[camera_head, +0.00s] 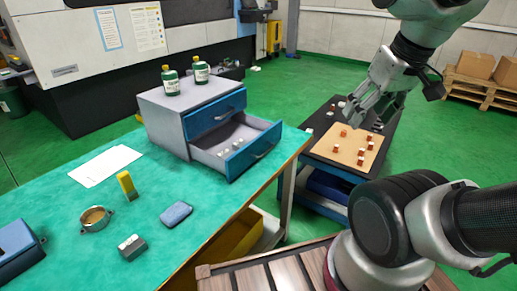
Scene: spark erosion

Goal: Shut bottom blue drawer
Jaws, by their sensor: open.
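A grey drawer cabinet (165,122) with two blue drawers stands on the green-topped table. The bottom blue drawer (254,150) is pulled out, and several small pale pieces (237,142) lie inside it. The top blue drawer (215,115) is shut. My gripper (366,112) is open and points down above the low black cart, to the right of the cabinet and clear of the drawer. I see nothing between its fingers.
Two green bottles (170,80) stand on the cabinet. A board with copper-coloured blocks (345,148) lies on the cart.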

